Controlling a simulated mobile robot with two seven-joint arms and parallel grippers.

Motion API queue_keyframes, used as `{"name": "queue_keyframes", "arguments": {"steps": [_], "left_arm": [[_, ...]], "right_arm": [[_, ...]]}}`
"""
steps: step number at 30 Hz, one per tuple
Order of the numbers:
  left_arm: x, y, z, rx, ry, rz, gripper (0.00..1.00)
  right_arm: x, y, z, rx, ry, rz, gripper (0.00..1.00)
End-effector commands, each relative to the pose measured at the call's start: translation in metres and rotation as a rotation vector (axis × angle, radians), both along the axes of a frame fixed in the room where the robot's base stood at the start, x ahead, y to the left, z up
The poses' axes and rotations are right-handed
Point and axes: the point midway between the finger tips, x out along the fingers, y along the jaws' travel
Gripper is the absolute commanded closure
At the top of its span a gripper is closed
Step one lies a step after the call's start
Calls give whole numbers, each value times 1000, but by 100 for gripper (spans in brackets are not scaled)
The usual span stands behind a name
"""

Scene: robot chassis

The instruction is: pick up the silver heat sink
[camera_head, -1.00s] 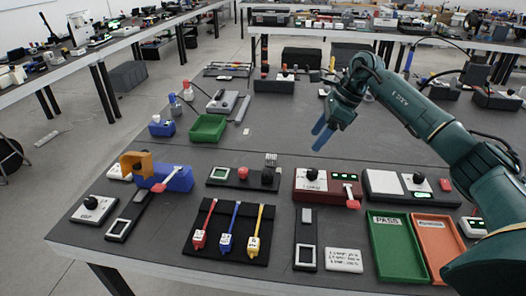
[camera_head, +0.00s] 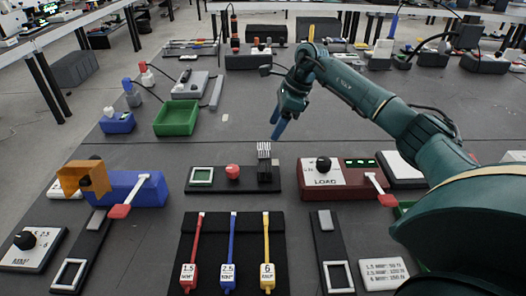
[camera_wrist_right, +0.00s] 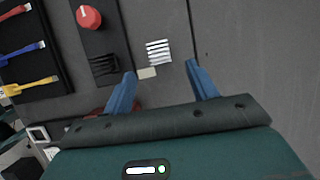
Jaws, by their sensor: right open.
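The silver heat sink (camera_head: 264,149) is a small block with pale fins. In the head view it shows at the far right end of a black panel, just behind a black block. In the right wrist view the heat sink (camera_wrist_right: 158,50) lies ahead of the fingertips, roughly between their lines. My right gripper (camera_head: 279,130) has blue fingers pointing down, just right of and behind the heat sink in the head view. In the right wrist view the gripper (camera_wrist_right: 161,74) is open, with nothing held. My left gripper is not in view.
The black finned block (camera_head: 265,171) and a red knob (camera_head: 232,171) sit on the panel. A red LOAD box (camera_head: 323,184) stands to the right. A green tray (camera_head: 177,118) is at the back left. Bare table lies behind the heat sink.

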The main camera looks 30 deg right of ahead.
Motion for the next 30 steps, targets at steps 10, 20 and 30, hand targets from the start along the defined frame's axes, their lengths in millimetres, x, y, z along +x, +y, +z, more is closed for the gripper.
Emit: {"name": "queue_keyframes", "arguments": {"steps": [10, 20, 30], "left_arm": [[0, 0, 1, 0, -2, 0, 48], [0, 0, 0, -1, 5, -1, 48], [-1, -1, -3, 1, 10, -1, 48]], "right_arm": [[5, 10, -27, 0, 0, 1, 42], [11, 25, -68, 2, 1, 0, 42], [12, 25, -70, 1, -1, 0, 50]]}}
